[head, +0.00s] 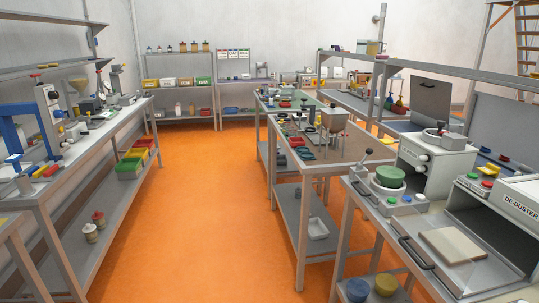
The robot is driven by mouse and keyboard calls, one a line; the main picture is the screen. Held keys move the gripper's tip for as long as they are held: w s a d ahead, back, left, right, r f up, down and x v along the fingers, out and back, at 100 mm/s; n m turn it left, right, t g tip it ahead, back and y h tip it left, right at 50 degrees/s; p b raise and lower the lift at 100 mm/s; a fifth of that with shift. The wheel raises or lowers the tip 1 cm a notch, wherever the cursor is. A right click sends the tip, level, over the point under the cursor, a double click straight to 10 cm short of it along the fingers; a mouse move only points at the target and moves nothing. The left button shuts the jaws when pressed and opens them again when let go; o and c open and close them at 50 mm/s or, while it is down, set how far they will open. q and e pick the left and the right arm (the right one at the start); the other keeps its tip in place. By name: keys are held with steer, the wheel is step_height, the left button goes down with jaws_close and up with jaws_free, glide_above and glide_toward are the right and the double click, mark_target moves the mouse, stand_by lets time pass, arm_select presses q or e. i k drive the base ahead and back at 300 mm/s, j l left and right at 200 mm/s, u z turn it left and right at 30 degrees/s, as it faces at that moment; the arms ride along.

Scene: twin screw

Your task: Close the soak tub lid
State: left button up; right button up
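A white box-shaped unit (434,160) with round knobs on its front stands on the right bench. An upright grey panel with a small handle, like a raised lid (430,99), stands at its back. I see no label that names this unit as the soak tub, so I cannot tell for certain. A round metal part (438,137) sits on top of the unit. Neither of my grippers is in view.
A green bowl (390,176) stands on the right bench, left of the de-duster (518,205). A central table (350,150) holds small parts. A long left bench (85,140) carries tools. The orange floor (200,200) between the benches is clear.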

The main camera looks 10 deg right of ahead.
mark_target(430, 98)
steer(key=i+u, duration=0.1)
steer(key=i, duration=0.95)
steer(key=i+l, duration=0.2)
steer(key=i, duration=0.85)
steer(key=i+j, duration=0.1)
steer(key=i, duration=0.6)
steer(key=i+j, duration=0.1)
steer(key=i, duration=0.65)
steer(key=i+z, duration=0.1)
steer(key=i, duration=0.6)
steer(key=i+z, duration=0.35)
steer(key=i+j+z, duration=0.1)
steer(key=i+z, duration=0.2)
steer(key=i+j+z, duration=0.15)
steer(key=i+z, duration=0.35)
steer(key=z, duration=0.35)
steer(key=i+z, duration=0.2)
steer(key=z, duration=0.3)
steer(key=i+z, duration=0.15)
steer(key=z, duration=0.35)
steer(key=i+j+z, duration=0.15)
steer(key=z, duration=0.35)
steer(key=k, duration=0.6)
steer(key=u, duration=1.85)
steer(key=i+j+u, duration=0.25)
steer(key=u, duration=0.2)
steer(key=i+j+u, duration=0.1)
steer(key=i+u, duration=0.75)
steer(key=i+z, duration=0.2)
steer(key=i, duration=1.85)
